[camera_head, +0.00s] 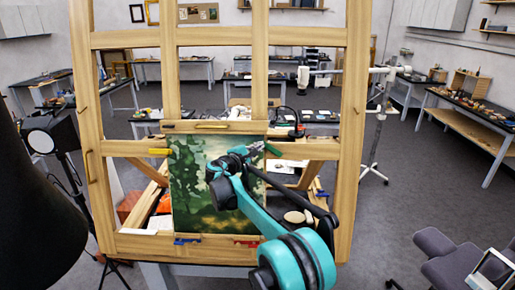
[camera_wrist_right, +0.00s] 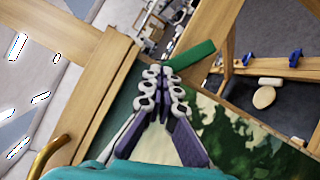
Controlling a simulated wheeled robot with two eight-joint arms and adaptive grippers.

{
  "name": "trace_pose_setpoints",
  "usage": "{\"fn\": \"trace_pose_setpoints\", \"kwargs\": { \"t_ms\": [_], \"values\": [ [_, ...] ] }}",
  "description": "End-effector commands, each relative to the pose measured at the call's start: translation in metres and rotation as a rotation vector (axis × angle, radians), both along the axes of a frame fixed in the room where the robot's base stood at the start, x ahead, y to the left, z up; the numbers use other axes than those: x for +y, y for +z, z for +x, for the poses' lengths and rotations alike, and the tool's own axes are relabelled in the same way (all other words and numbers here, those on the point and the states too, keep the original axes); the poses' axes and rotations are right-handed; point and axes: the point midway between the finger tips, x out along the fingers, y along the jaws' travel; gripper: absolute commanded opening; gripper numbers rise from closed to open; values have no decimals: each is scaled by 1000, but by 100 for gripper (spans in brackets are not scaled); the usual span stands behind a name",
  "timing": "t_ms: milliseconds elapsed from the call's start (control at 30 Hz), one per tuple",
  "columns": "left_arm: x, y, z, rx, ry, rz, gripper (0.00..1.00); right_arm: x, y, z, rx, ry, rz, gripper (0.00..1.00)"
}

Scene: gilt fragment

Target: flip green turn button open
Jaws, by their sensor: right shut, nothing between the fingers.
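The green turn button (camera_head: 272,149) sits at the upper right edge of a green landscape painting (camera_head: 190,190) held in a wooden frame. It lies tilted in the head view. In the right wrist view the green button (camera_wrist_right: 192,54) is a flat bar at the fingertips, pointing up and right. My right gripper (camera_head: 248,152) is shut and empty in front of the painting's upper right. Its fingertips (camera_wrist_right: 166,76) appear close to the bar's near end; I cannot tell whether they touch. My left gripper is not in view.
A yellow button (camera_head: 158,152) is at the painting's upper left. Blue (camera_head: 187,241) and red (camera_head: 247,243) buttons are at the bottom edge. The wooden frame's uprights (camera_head: 354,130) and a brass handle (camera_wrist_right: 48,156) stand close by. Worktables and open floor lie beyond.

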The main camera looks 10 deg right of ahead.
Motion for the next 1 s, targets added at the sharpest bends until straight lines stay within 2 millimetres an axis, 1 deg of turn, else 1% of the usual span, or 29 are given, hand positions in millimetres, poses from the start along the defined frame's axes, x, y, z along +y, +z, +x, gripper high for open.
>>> {"fn": "trace_pose_setpoints", "kwargs": {
  "t_ms": [1000],
  "values": [
    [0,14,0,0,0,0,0,-10,15,2,-52,-55,180,0]
  ]
}}
